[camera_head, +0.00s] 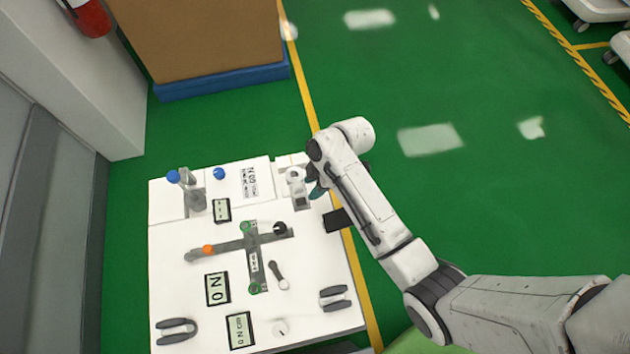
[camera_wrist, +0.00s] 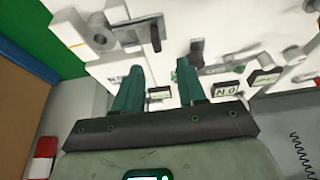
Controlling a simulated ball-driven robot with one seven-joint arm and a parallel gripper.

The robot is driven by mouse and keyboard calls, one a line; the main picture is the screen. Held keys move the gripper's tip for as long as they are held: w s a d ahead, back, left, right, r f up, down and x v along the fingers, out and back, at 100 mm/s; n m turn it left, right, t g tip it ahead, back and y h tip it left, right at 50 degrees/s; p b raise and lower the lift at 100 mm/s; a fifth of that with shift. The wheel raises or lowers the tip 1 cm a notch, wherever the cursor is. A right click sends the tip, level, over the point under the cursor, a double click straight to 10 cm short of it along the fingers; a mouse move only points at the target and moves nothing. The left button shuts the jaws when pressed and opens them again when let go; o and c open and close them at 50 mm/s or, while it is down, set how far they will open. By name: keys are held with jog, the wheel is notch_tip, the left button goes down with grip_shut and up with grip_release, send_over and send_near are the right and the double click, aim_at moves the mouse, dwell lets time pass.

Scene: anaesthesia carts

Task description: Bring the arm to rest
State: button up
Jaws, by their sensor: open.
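My arm (camera_head: 365,205) reaches from the lower right of the head view to the right edge of a white cart panel (camera_head: 185,275). My gripper (camera_head: 317,188) is mostly hidden behind the wrist there; only a bit of a teal finger shows. In the wrist view my gripper (camera_wrist: 160,70) has two teal fingers spread apart, with nothing between them. The panel fills the background beyond the fingertips, with a grey round fitting (camera_wrist: 100,34) at upper left and a dark knob (camera_wrist: 197,48) near the right finger. I cannot tell whether the fingers touch anything.
The panel carries blue-ball levers (camera_head: 173,176), an orange knob (camera_head: 208,249), small displays (camera_head: 217,289) and two grey handles (camera_head: 335,297). A brown box on a blue base (camera_head: 220,80) stands behind. A grey wall (camera_head: 50,210) is at left. Green floor (camera_head: 480,190) lies open at right.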

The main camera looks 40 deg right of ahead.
jog(key=shift+s+d+r, duration=0.1)
jog(key=shift+d+r, duration=0.05)
jog(key=shift+r, duration=0.2)
dwell(0.4)
